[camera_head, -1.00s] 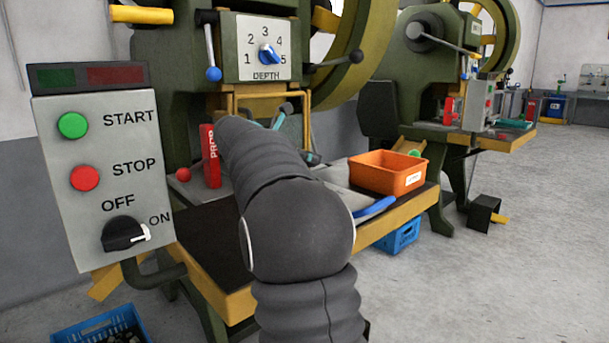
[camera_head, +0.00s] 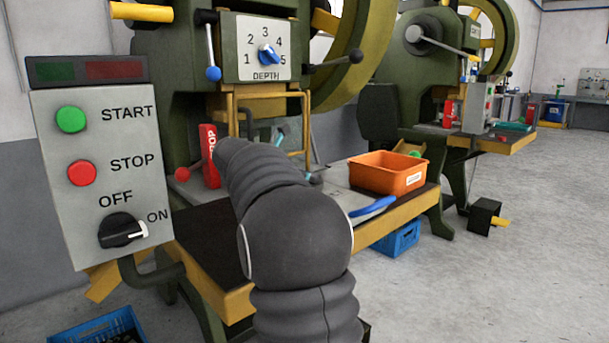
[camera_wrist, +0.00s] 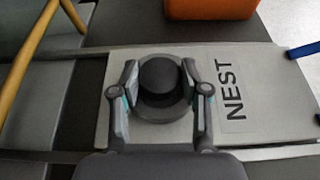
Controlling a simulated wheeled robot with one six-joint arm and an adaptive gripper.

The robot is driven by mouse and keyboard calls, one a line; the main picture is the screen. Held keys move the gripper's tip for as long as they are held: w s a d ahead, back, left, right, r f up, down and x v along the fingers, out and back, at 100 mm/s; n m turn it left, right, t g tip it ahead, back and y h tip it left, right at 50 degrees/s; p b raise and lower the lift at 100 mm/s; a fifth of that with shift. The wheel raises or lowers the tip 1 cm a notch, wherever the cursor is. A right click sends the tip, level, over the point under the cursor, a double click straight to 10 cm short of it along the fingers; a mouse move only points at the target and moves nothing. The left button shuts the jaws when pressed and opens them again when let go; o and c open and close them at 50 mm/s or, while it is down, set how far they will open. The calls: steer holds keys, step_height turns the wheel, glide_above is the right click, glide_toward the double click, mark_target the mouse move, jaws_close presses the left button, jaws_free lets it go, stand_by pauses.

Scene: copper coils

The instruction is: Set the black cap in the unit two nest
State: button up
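The black cap (camera_wrist: 159,75) shows in the wrist view as a round dark piece between the two fingers. My gripper (camera_wrist: 160,66) appears closed on its sides, one fingertip on each side. A grey round seat (camera_wrist: 165,108) shows around and below the cap, on a light plate (camera_wrist: 230,138) marked NEST. Whether the cap rests in the seat or hangs just above it cannot be told.
An orange bin (camera_head: 387,173) stands right of the nest on the press table; it also shows in the wrist view (camera_wrist: 210,8). A red block (camera_head: 209,157) and yellow guard bars (camera_head: 229,113) stand near my arm. A blue handle (camera_head: 372,207) lies at the table's front.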

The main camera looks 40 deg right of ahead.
steer(key=shift+o, duration=1.4)
steer(key=shift+a+r+p, duration=0.1)
steer(key=shift+r+p, duration=0.3)
steer(key=shift+r, duration=0.1)
steer(key=v, duration=0.7)
steer(key=shift+a, duration=0.15)
